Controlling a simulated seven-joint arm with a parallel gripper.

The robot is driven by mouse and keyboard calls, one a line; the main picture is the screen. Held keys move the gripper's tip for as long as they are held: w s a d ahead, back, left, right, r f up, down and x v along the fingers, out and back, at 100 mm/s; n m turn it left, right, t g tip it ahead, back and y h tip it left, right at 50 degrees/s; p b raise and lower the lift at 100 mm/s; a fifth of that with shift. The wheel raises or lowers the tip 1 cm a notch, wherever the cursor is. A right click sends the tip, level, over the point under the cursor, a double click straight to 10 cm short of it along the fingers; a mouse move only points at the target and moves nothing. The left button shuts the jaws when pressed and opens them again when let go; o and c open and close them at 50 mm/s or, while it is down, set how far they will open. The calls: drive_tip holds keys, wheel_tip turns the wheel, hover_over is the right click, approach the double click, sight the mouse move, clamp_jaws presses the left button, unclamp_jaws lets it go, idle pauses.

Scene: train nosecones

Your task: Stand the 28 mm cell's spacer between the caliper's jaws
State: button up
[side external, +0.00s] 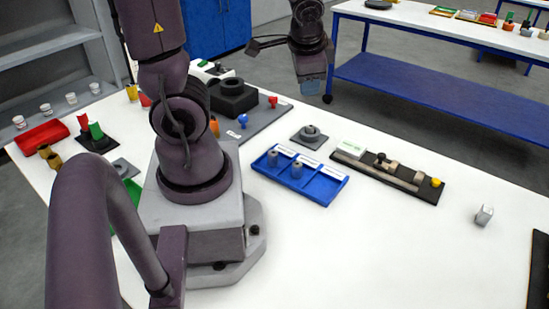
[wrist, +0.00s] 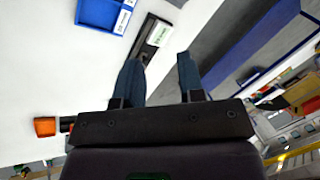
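The blue tray (side external: 318,193) has three cells with white labels too small to read, so I cannot tell which is the 28 mm cell. A grey spacer (side external: 272,158) stands in the left cell and another spacer (side external: 297,170) in the middle cell; the right cell looks empty. The caliper (side external: 402,184) lies on a black board right of the tray, its small jaws near the middle. No spacer is visible between them. My gripper (side external: 312,84) is raised behind the tray. In the wrist view my gripper (wrist: 160,66) has its fingers apart with nothing between them.
A grey square plate with a round part (side external: 310,137) sits behind the tray. A small metallic block (side external: 484,215) stands at the right. The front table area is clear.

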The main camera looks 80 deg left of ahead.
drive_tip(key=a+f+m+y, duration=0.2)
drive_tip(key=a+f+m, duration=0.15)
drive_tip(key=a, duration=0.35)
drive_tip(key=m+g+h, duration=0.2)
drive_tip(key=m+h, duration=0.4)
drive_tip(key=m, duration=0.7)
hover_over(273, 152)
wheel_tip(273, 152, down, 8)
drive_tip(key=shift+f, duration=6.3)
drive_tip(key=c, duration=0.6)
